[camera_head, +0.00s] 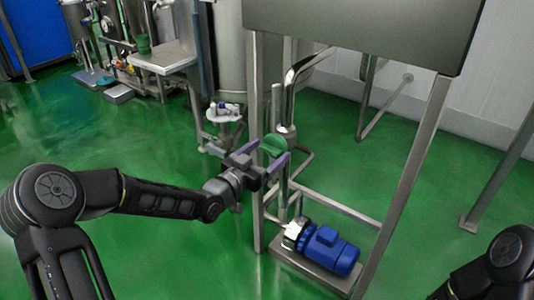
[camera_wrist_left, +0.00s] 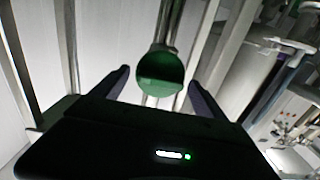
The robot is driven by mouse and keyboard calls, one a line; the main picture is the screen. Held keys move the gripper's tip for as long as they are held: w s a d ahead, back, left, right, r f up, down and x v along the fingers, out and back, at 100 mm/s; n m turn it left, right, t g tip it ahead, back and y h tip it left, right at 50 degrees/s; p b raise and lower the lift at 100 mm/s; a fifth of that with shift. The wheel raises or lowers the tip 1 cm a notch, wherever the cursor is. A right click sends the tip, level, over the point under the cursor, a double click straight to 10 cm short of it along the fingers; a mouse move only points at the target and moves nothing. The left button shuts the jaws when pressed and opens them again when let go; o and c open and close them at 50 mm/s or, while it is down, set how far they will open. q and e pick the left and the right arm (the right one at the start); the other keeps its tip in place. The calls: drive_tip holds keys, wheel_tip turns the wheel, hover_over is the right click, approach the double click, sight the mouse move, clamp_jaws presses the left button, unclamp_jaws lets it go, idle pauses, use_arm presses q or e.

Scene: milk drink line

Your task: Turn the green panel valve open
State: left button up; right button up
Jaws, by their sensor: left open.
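The green panel valve (camera_head: 272,146) is a round green handle on a vertical steel pipe below the grey panel. My left gripper (camera_head: 268,162) is open, with its two fingers on either side of the green handle. In the left wrist view the handle (camera_wrist_left: 161,72) shows as a green disc between and just beyond the open fingertips (camera_wrist_left: 158,84). I cannot tell whether either finger touches it. My right gripper is out of view; only part of my right arm shows at the lower right.
A grey panel (camera_head: 365,30) hangs above on steel legs (camera_head: 410,170). A blue pump motor (camera_head: 328,250) sits low on the frame. A small round table (camera_head: 224,113) stands behind my gripper. Green floor (camera_head: 140,135) lies open to the left.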

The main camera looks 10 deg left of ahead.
use_arm(q)
drive_tip(key=c, duration=1.2)
drive_tip(key=shift+c, duration=0.2)
drive_tip(key=shift+n, duration=0.3)
drive_tip(key=n+p, duration=0.1)
drive_tip(key=n, duration=0.2)
drive_tip(key=shift+n, duration=0.4)
drive_tip(key=n+p, duration=0.1)
drive_tip(key=n, duration=0.3)
drive_tip(key=shift+n, duration=0.3)
drive_tip(key=n+p, duration=0.2)
drive_tip(key=n, duration=0.3)
drive_tip(key=shift+a+n, duration=0.1)
drive_tip(key=shift+n, duration=0.2)
drive_tip(key=shift+f+n+p, duration=0.1)
drive_tip(key=shift+n+p, duration=0.45)
drive_tip(key=shift+n, duration=1.25)
